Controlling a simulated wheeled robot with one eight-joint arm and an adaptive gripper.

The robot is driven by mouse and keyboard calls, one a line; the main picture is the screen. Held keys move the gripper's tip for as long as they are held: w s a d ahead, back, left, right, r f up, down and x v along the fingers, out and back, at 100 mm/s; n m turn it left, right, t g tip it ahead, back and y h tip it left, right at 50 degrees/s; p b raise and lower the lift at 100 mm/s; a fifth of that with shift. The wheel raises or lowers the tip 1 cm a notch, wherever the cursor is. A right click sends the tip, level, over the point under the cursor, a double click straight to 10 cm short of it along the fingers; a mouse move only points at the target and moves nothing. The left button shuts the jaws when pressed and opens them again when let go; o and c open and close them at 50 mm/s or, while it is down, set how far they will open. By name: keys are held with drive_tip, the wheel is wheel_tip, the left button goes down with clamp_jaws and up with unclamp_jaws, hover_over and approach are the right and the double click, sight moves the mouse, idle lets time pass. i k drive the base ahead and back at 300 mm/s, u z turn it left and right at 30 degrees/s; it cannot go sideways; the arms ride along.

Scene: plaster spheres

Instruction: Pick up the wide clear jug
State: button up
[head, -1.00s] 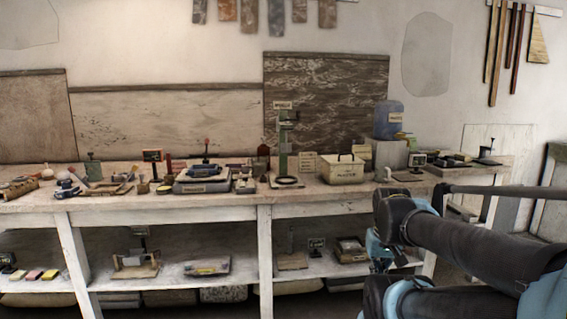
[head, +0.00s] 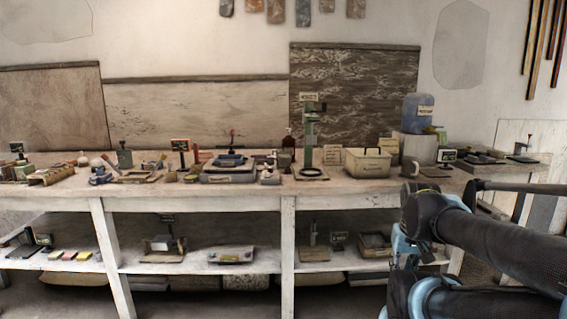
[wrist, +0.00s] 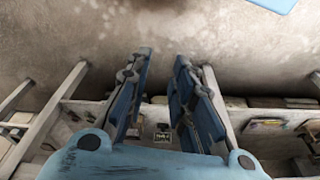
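The only large jug-like vessel I can make out is a bluish, see-through container (head: 417,112) with a pale label, in the head view. It stands upright on a grey block (head: 419,148) at the right part of the workbench; I cannot tell for sure that it is the wide clear jug. My gripper (wrist: 163,60) is open and empty in the wrist view, its two blue-padded fingers apart over bare floor. It is well away from the container, which does not show in the wrist view. In the head view my arm hides part of the bench's right end.
The long white workbench (head: 240,203) is crowded with tools, trays and small signs. A cream box (head: 368,163) and a green stand (head: 309,145) are left of the block. A lower shelf (head: 205,262) holds more items. The wrist view shows open floor (wrist: 60,35).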

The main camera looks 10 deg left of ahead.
sight(285, 156)
drive_tip(key=z, duration=1.85)
drive_tip(key=k, duration=1.15)
drive_tip(key=u, duration=1.85)
drive_tip(key=i, duration=0.95)
drive_tip(key=z, duration=0.05)
